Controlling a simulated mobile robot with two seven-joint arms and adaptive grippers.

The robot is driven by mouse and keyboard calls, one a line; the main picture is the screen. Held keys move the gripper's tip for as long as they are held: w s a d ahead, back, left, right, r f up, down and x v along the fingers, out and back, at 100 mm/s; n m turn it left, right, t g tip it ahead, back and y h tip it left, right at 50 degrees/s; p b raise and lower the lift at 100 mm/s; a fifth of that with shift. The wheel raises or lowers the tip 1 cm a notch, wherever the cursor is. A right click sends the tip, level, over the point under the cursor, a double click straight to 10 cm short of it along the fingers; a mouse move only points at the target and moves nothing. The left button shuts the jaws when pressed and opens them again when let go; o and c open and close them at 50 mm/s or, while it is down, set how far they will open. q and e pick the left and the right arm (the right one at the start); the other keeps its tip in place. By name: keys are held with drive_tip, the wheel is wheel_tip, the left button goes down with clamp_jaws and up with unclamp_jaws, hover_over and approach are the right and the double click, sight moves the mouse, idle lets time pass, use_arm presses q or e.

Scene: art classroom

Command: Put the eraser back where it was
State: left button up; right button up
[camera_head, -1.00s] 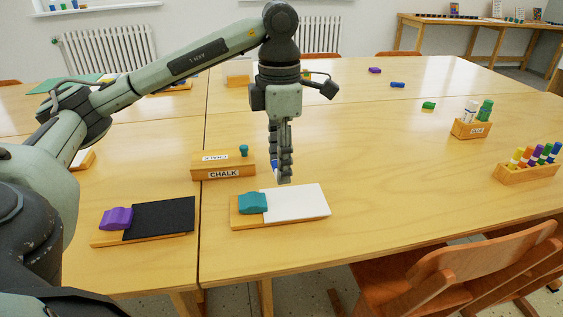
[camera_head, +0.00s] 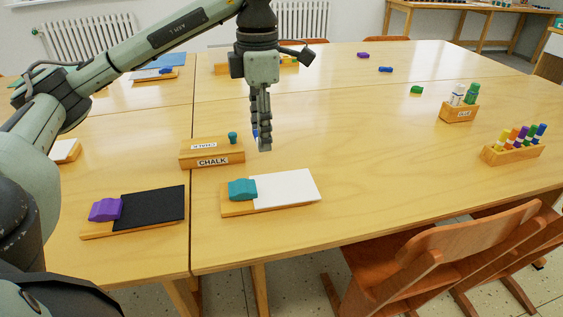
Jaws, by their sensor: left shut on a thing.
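My left gripper (camera_head: 262,147) points down over the near table, right of the chalk box (camera_head: 212,160). It is shut on a small blue thing (camera_head: 255,133), mostly hidden by the fingers; I cannot tell its full shape. A teal eraser (camera_head: 242,189) sits on the left end of a wooden tray (camera_head: 238,211) with a white board. A purple eraser (camera_head: 105,209) sits on another tray (camera_head: 97,235) with a black board. Loose on the table further back lie small purple (camera_head: 363,55), blue (camera_head: 385,69) and green (camera_head: 416,90) blocks. My right gripper is not in view.
A wooden holder (camera_head: 459,115) with bottles and a rack (camera_head: 513,156) of coloured markers stand at the right. Chairs (camera_head: 430,245) are tucked at the front right edge. The table's middle, right of the gripper, is clear.

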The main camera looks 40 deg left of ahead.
use_arm(q)
drive_tip(key=w+a+b, duration=0.2)
drive_tip(key=w+a, duration=0.1)
drive_tip(key=a, duration=0.6)
drive_tip(key=p, duration=0.1)
hover_over(283, 148)
drive_tip(key=f, duration=0.5)
drive_tip(key=shift+s+f, duration=0.3)
drive_tip(key=shift+w+d+f, duration=0.1)
drive_tip(key=shift+w+f, duration=0.2)
drive_tip(key=shift+f, duration=0.05)
wheel_tip(283, 148, down, 4)
drive_tip(key=shift+r, duration=0.1)
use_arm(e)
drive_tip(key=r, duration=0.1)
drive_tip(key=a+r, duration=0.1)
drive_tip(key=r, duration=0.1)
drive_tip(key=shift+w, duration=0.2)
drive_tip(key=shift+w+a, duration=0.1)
